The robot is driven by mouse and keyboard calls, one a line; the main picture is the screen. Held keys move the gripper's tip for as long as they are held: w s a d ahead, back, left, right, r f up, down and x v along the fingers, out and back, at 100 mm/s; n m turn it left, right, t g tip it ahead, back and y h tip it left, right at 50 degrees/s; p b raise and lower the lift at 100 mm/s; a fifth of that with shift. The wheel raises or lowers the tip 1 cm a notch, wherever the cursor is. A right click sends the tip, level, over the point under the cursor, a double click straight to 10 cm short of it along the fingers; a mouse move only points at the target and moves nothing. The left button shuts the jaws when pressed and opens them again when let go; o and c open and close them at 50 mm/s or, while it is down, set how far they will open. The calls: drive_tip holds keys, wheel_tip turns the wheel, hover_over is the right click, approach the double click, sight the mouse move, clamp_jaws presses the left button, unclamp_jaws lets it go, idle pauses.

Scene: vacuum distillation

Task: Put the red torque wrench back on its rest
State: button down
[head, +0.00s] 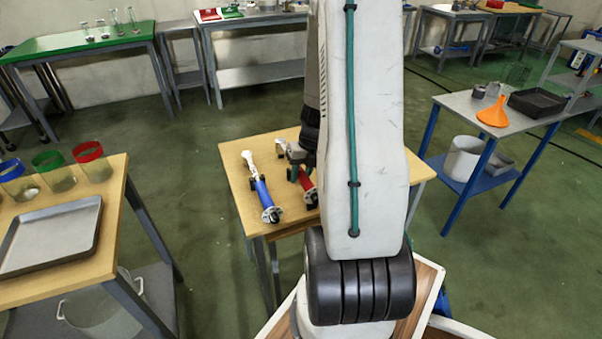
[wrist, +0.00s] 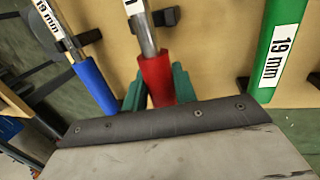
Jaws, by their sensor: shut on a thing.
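The red torque wrench (wrist: 157,78) has a red handle and a metal shaft with a white label. In the wrist view its handle is between the two teal fingers of my gripper (wrist: 158,88), which is shut on it. It also shows in the head view (head: 308,186), partly hidden by my arm. A black rest (wrist: 167,17) shows beside and behind its shaft; I cannot tell whether the shaft touches it. My gripper (head: 297,154) is over the wooden table (head: 240,165) in the head view, its fingers hard to make out there.
A blue wrench (head: 264,194) lies left of the red one, also in the wrist view (wrist: 94,87). A green wrench (wrist: 275,50) is on the right. A side table (head: 115,200) with a metal tray (head: 50,270) and coloured-rim jars stands left. Open floor separates the tables.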

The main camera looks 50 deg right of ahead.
drive_tip(key=shift+f, duration=1.2)
drive_tip(key=c, duration=1)
unclamp_jaws()
drive_tip(key=shift+c, duration=0.2)
drive_tip(key=v, duration=0.7)
drive_tip(key=shift+r, duration=0.4)
drive_tip(key=shift+d, duration=0.1)
